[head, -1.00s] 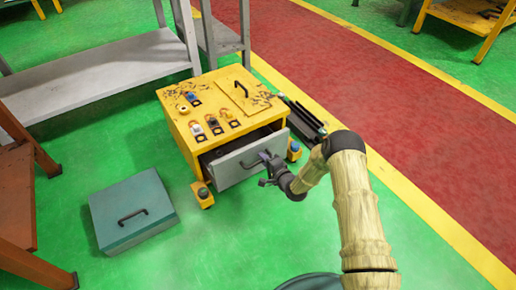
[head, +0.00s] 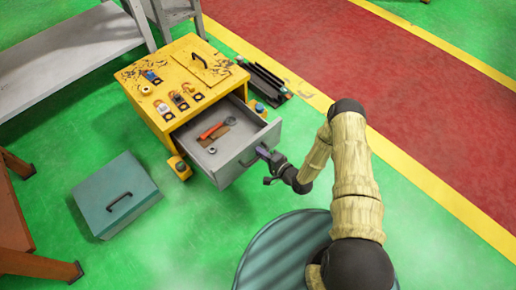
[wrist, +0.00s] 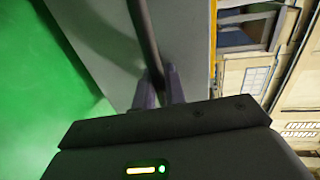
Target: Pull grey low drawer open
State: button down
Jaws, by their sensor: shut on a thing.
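The grey low drawer (head: 208,170) is pulled well out of the yellow cabinet (head: 160,65) in the head view. Inside it lie an orange-red tool (head: 211,131), a brown piece and small ring-shaped parts. My gripper (head: 268,157) is at the drawer's front, shut on its handle. In the wrist view the dark handle bar (wrist: 148,35) runs between the two fingers of my gripper (wrist: 160,85), against the grey drawer front (wrist: 95,40).
A teal box with a handle (head: 117,200) stands on the green floor left of the drawer. Dark rails (head: 265,80) lie right of the cabinet. Brown legs (head: 50,268) stand at the left edge, a grey table (head: 70,45) behind. Floor before the drawer is clear.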

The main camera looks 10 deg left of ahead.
jog(key=c, duration=1.6)
grip_release()
jog(key=shift+o, duration=0.2)
jog(key=p+v, duration=0.6)
jog(key=v, duration=1.1)
jog(key=shift+d, duration=0.15)
